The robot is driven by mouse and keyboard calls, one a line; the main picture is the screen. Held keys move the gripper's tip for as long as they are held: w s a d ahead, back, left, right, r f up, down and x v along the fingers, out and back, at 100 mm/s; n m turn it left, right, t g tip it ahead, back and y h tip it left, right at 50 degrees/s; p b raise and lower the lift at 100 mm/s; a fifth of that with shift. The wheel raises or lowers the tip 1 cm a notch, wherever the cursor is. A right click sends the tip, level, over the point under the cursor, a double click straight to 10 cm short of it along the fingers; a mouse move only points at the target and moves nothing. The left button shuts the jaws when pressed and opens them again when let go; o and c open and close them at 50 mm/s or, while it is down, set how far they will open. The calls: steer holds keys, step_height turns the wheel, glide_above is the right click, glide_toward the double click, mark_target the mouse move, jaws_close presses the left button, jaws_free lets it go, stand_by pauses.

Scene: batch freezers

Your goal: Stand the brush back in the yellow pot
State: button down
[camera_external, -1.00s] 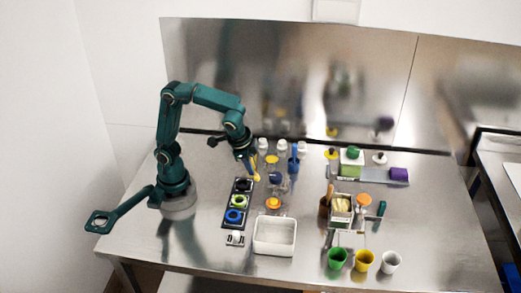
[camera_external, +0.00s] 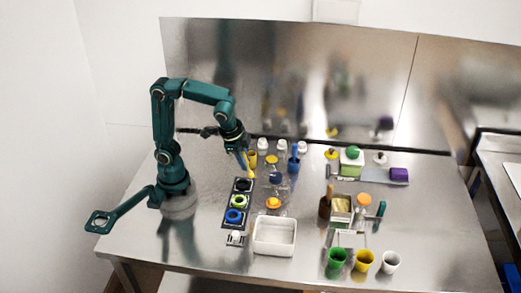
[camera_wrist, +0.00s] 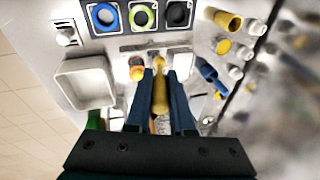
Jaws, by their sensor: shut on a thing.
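My gripper (camera_external: 240,147) is shut on a yellow brush (camera_wrist: 160,95), whose handle lies between the two fingers in the wrist view (camera_wrist: 160,82). In the external view the brush (camera_external: 245,162) hangs down, slightly tilted, below the fingers.
Another yellow cup (camera_external: 364,262) is at the front right.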

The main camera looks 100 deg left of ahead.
steer(key=shift+w+r+m, duration=0.2)
steer(key=shift+w+m, duration=0.05)
steer(key=shift+m, duration=0.35)
steer(key=s+a+n+g+h, duration=0.1)
steer(key=s+a+n+h, duration=0.15)
steer(key=a, duration=1.75)
steer(key=shift+y, duration=0.45)
steer(key=shift+s+f, duration=0.1)
steer(key=shift+f, duration=2.4)
steer(key=shift+f, duration=0.35)
steer(key=shift+f, duration=2.15)
steer(key=shift+f, duration=0.4)
